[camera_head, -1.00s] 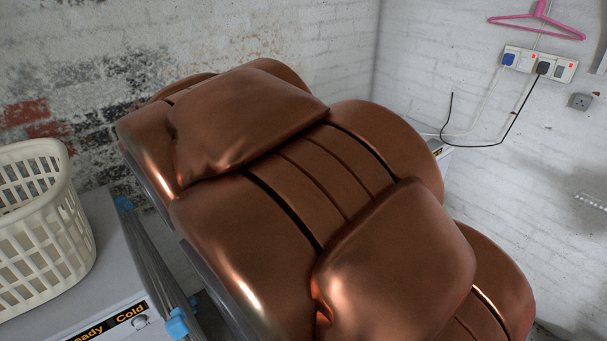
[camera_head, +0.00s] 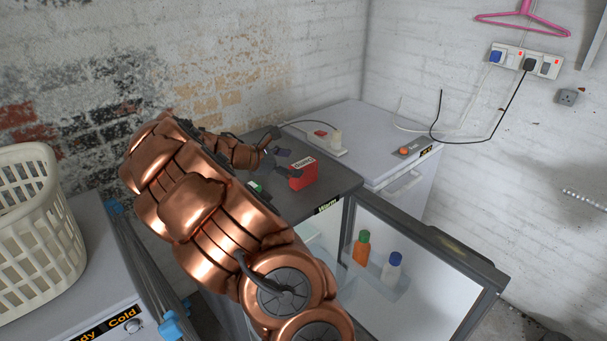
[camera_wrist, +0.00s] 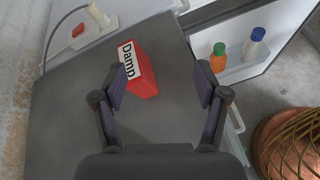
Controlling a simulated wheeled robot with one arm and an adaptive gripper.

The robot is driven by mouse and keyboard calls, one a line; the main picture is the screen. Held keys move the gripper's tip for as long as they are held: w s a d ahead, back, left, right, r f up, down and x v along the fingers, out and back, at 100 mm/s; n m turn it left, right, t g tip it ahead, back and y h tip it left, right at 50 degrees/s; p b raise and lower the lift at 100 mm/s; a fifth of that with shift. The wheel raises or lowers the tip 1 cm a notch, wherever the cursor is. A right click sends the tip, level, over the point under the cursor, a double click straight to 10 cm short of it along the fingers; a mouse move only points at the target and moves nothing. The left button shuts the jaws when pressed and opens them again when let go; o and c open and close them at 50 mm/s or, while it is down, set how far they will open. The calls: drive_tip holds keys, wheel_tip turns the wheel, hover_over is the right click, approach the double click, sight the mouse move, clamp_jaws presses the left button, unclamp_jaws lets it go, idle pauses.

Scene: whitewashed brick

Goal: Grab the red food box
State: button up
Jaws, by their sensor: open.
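The red food box (camera_head: 303,175), labelled "Damp" in the wrist view (camera_wrist: 144,78), sits on the grey top of the middle appliance (camera_head: 340,185). My gripper (camera_head: 283,162) is just left of the box in the head view. In the wrist view my gripper (camera_wrist: 159,77) is open and empty. The box shows between the fingers, closer to the left fingertip. I cannot tell whether that finger touches it.
The appliance's door (camera_head: 430,262) stands open, with an orange bottle (camera_head: 362,248) and a white blue-capped bottle (camera_head: 392,266) in its rack. A white power strip (camera_head: 326,143) lies behind the box. A white basket (camera_head: 35,235) stands at left.

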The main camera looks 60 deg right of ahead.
sight(296, 166)
drive_tip(key=w+d+f+n, duration=0.1)
drive_tip(key=d+f, duration=0.1)
drive_tip(key=w+d+f+n, duration=0.2)
drive_tip(key=w+d+f+n+t+h, duration=0.1)
drive_tip(key=w+f, duration=0.1)
drive_tip(key=shift+d+f+n, duration=0.3)
drive_tip(key=shift+d+n, duration=0.1)
drive_tip(key=shift+p+x, duration=0.3)
drive_tip(key=shift+x, duration=1)
drive_tip(key=shift+s+d, duration=0.15)
drive_tip(key=shift+d, duration=0.15)
drive_tip(key=shift+r+p+x, duration=0.15)
drive_tip(key=shift+p+x, duration=0.35)
drive_tip(key=shift+x, duration=0.6)
drive_tip(key=shift+r+p+x, duration=0.15)
drive_tip(key=shift+p+x, duration=0.3)
drive_tip(key=shift+x, duration=0.7)
drive_tip(key=shift+d, duration=0.1)
drive_tip(key=shift+c, duration=0.3)
clamp_jaws()
